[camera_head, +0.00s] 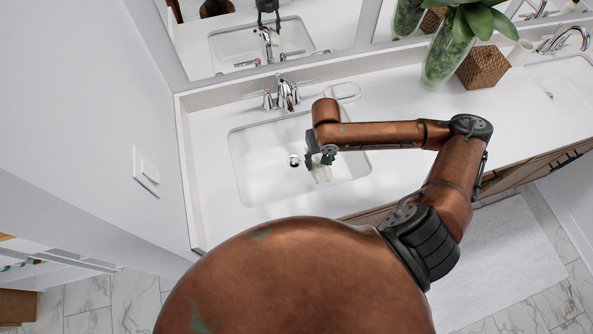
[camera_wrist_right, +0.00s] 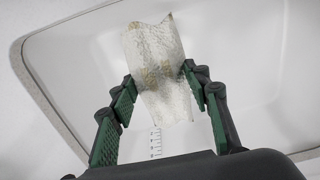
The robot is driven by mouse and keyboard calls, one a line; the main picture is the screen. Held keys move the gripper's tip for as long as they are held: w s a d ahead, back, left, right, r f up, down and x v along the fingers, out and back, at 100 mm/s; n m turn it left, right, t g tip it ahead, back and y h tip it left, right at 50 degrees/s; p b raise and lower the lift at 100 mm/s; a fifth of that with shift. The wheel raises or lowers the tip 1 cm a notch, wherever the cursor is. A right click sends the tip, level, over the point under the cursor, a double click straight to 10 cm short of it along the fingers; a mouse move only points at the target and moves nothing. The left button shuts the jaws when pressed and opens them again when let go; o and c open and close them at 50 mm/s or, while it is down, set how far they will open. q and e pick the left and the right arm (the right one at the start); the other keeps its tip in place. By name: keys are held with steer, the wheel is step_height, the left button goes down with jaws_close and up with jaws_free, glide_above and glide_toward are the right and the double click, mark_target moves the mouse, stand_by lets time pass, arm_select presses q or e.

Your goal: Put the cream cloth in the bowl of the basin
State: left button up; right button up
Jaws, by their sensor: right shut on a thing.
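The cream cloth (camera_wrist_right: 155,65) is held between the fingers of my right gripper (camera_wrist_right: 158,78) in the right wrist view. It looks thin and crumpled, with faint yellowish marks, and its upper end spreads past the fingertips. In the head view my right gripper (camera_head: 318,158) is over the right part of the left basin (camera_head: 258,165), and a small pale piece of the cloth (camera_head: 322,174) shows below it. The white bowl of the basin (camera_wrist_right: 250,60) lies behind the cloth in the wrist view. I cannot tell whether the cloth touches the bowl. My left gripper is not in view.
A chrome faucet (camera_head: 286,95) stands behind the basin, and a soap-dish-like outline (camera_head: 344,92) lies beside it. A glass vase (camera_head: 445,55) and a woven box (camera_head: 482,66) stand on the counter (camera_head: 400,95) to the right. A wall (camera_head: 110,120) closes the left side.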

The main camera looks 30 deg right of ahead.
step_height(320, 180, down, 3)
steer(key=shift+r+b, duration=0.1)
steer(key=shift+b, duration=1)
step_height(320, 180, down, 10)
steer(key=shift+s+r+b, duration=0.1)
steer(key=shift+r+b, duration=0.1)
steer(key=shift+b, duration=1.05)
steer(key=shift+f, duration=0.2)
steer(key=shift+r, duration=0.1)
steer(key=o, duration=1)
steer(key=shift+o, duration=0.2)
